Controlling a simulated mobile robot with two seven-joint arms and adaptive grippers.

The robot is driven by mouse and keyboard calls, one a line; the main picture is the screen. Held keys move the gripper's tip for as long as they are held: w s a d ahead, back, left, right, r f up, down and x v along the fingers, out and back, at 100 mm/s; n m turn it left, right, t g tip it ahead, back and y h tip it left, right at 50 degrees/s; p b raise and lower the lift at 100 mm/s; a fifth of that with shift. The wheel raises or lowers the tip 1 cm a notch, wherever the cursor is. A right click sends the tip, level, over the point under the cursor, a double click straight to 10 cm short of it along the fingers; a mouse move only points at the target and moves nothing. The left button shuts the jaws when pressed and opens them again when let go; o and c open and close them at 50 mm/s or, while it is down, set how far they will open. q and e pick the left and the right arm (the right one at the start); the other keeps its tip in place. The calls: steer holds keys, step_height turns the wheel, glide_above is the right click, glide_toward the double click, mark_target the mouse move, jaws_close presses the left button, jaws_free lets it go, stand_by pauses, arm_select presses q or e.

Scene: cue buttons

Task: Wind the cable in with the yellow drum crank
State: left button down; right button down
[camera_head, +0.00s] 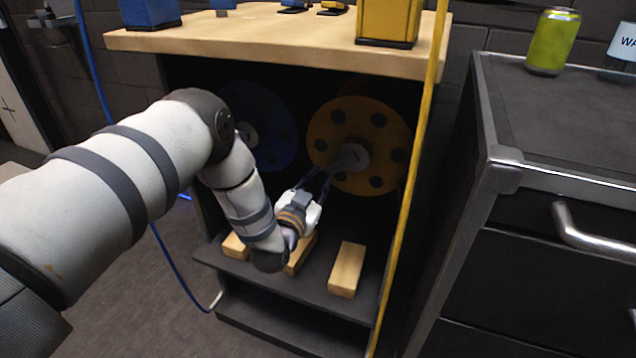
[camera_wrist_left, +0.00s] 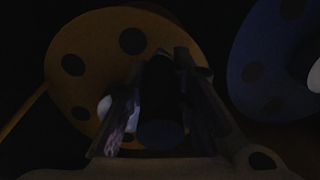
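The yellow drum (camera_head: 375,122) is mounted under the wooden bench top, with holes around its face and a grey hub and crank (camera_head: 350,158) in front. My left gripper (camera_head: 320,182) reaches in at the drum's lower left, fingers pointing towards it. In the left wrist view, the yellow drum (camera_wrist_left: 90,52) fills the left and middle. A dark cylinder, apparently the crank handle (camera_wrist_left: 162,132), lies between my left fingers. The picture is too dark to tell whether they press on it. A yellow cable (camera_head: 408,190) runs down past the drum's right side. My right gripper is out of view.
A blue drum (camera_head: 262,122) sits left of the yellow one, with a blue cable (camera_head: 170,262). Wooden blocks (camera_head: 346,270) lie on the dark step below my left wrist. A dark drawer cabinet (camera_head: 545,255) stands at right, with a green can (camera_head: 552,42) on top.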

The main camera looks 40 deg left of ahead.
arm_select(q)
steer(key=shift+a+r, duration=0.1)
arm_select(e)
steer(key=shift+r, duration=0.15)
